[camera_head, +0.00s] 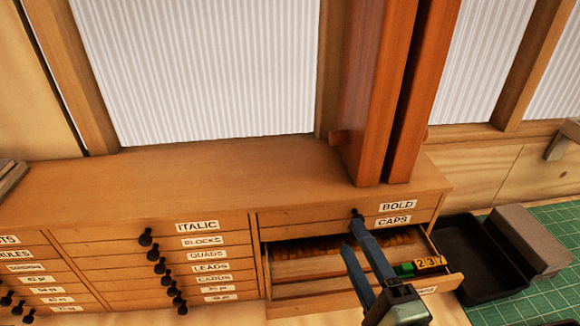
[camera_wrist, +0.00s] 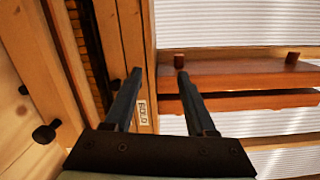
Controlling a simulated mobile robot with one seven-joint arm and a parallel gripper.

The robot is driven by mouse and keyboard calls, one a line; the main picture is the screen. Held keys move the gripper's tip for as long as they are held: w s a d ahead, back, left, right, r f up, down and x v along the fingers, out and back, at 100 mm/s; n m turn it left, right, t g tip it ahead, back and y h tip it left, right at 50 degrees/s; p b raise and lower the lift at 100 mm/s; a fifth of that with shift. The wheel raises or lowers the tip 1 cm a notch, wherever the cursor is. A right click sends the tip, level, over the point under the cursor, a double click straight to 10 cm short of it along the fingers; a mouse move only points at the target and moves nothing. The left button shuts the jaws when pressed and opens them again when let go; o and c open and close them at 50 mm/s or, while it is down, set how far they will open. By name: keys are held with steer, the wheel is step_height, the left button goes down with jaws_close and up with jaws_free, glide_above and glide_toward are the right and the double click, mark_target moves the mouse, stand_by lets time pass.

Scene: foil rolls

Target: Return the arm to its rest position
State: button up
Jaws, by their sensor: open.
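My gripper (camera_head: 352,234) is in front of the cabinet's right side, over the pulled-out drawer (camera_head: 300,288) in the head view. Its two blue-grey fingers are apart with nothing between them. In the wrist view the gripper (camera_wrist: 159,73) also shows open and empty, with a wooden edge and a white label behind the fingers. The open drawer holds rows of small brown blocks at its back. A green block (camera_head: 405,269) and yellow number tiles (camera_head: 431,262) reading 237 are at its right front. The fingers hide part of the drawer. Most of my arm is out of view.
The wooden cabinet (camera_head: 150,190) has several labelled, shut drawers with black knobs. Tall reddish-brown boards (camera_head: 375,90) stand on its top, close behind my gripper. A black tray (camera_head: 473,262) and a grey block (camera_head: 530,240) are right of the cabinet, by a green mat (camera_head: 525,297).

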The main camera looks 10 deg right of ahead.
steer(key=w+a+r+n+t, duration=0.1)
steer(key=w+a+r+n, duration=0.1)
steer(key=r+n, duration=0.35)
steer(key=w+a+r+n+t, duration=0.1)
steer(key=w+a+r+n, duration=0.15)
steer(key=r, duration=0.55)
steer(key=s+a+r+n+t+h, duration=0.1)
steer(key=s+a+r+n+t, duration=0.1)
steer(key=r, duration=0.6)
steer(key=s+a+r+n+t, duration=0.3)
steer(key=s+r+n, duration=0.1)
steer(key=r, duration=0.4)
steer(key=s+a+r+n+t+h, duration=0.1)
steer(key=s+a+r+n+t, duration=0.1)
steer(key=r, duration=0.6)
steer(key=shift+s+a+r+n+t+h, duration=0.35)
steer(key=shift+s+a+n, duration=0.15)
steer(key=shift+n, duration=0.5)
steer(key=shift+c, duration=0.5)
steer(key=shift+d+f, duration=0.1)
